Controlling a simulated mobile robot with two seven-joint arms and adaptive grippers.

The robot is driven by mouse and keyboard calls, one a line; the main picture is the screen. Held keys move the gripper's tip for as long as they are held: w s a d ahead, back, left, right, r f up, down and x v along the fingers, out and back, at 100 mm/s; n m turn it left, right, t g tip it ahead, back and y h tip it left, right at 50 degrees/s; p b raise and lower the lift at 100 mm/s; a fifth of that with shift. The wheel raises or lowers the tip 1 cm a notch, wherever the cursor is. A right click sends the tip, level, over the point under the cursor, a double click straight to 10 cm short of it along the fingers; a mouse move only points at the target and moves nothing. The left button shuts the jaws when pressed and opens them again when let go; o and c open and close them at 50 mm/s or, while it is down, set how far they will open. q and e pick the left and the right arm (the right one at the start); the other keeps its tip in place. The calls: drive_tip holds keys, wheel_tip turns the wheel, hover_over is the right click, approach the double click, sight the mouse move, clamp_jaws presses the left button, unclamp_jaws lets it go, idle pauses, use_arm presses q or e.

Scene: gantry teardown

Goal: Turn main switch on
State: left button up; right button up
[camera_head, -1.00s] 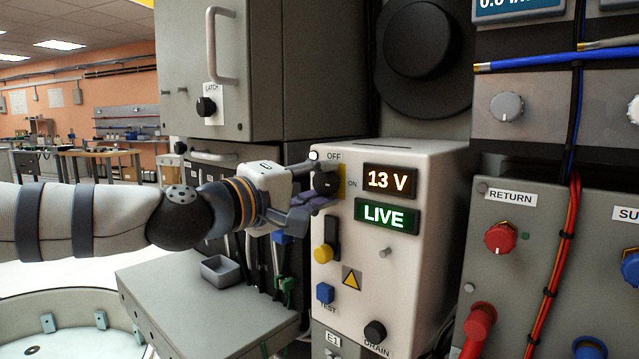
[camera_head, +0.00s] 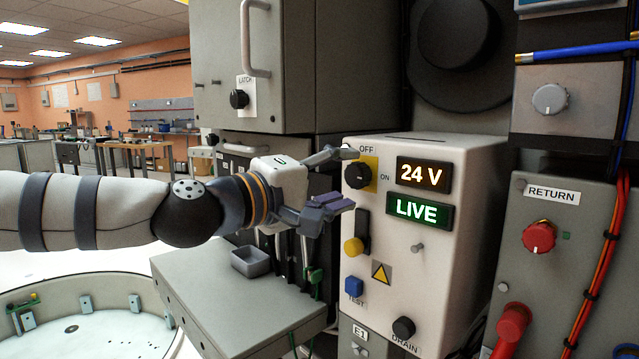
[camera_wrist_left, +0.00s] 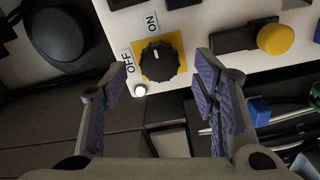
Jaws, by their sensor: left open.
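The main switch is a black ribbed knob (camera_head: 357,177) on a yellow plate, on the front of a white cabinet (camera_head: 380,300). The OFF and ON labels are beside it. In the left wrist view the knob (camera_wrist_left: 159,63) has a white mark towards the ON side. The display above right (camera_head: 422,174) reads 24 V, and the green one (camera_head: 418,211) below it reads LIVE. My left gripper (camera_head: 347,180) is open just in front of the knob, one finger above and one below. In the wrist view its fingers (camera_wrist_left: 162,78) stand apart from the knob. My right gripper is not in view.
Below the switch are a yellow button (camera_head: 353,246), a blue TEST button (camera_head: 354,286) and a black DRAIN knob (camera_head: 403,327). A grey bench (camera_head: 230,310) with a small tray (camera_head: 251,262) lies under my left arm. A latch cabinet (camera_head: 262,70) stands above the gripper.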

use_arm(q)
drive_tip(key=v, duration=0.9)
